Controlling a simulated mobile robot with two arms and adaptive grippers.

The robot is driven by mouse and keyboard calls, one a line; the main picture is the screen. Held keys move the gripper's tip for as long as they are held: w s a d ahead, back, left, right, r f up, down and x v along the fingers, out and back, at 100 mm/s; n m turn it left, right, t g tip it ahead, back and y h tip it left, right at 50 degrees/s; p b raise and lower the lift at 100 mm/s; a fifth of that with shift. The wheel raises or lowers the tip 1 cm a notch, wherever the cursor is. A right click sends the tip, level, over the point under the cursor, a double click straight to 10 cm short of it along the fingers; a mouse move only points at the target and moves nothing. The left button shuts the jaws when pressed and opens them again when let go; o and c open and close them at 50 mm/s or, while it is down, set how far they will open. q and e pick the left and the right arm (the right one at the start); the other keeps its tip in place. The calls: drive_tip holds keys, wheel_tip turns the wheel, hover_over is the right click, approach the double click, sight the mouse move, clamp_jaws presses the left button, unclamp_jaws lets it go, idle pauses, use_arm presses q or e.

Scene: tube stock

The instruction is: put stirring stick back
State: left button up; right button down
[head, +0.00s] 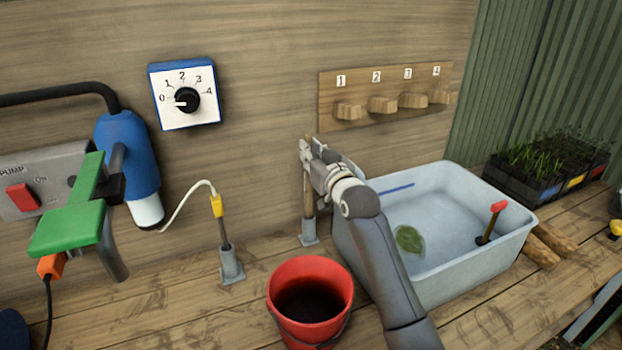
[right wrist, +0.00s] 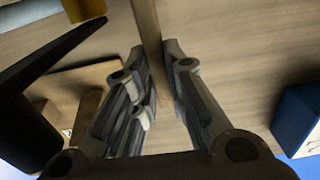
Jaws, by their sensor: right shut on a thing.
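My right gripper (head: 310,152) is shut on the upright wooden stirring stick (head: 308,205), near its upper part, close to the wall. The stick's lower end meets a small grey holder (head: 309,240) on the bench and appears to be in it; how deep I cannot tell. In the right wrist view the stick (right wrist: 148,35) runs between the two fingers (right wrist: 160,75). My left gripper is not in view.
A red bucket (head: 275,310) with dark liquid stands in front of the holder. A pale water tub (head: 450,285) is to the right. A yellow-topped probe (head: 217,206) stands in another grey holder (head: 231,268) to the left. A numbered peg rack (head: 330,115) hangs above.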

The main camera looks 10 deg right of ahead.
wheel_tip(320, 180, down, 8)
idle(0.4)
drive_tip(key=c, duration=1.5)
unclamp_jaws()
drive_tip(key=shift+f, duration=0.1)
drive_tip(key=shift+o, duration=0.2)
drive_tip(key=s+d, duration=0.2)
drive_tip(key=s, duration=0.9)
drive_tip(key=shift+s+d, duration=0.15)
drive_tip(key=shift+s, duration=0.25)
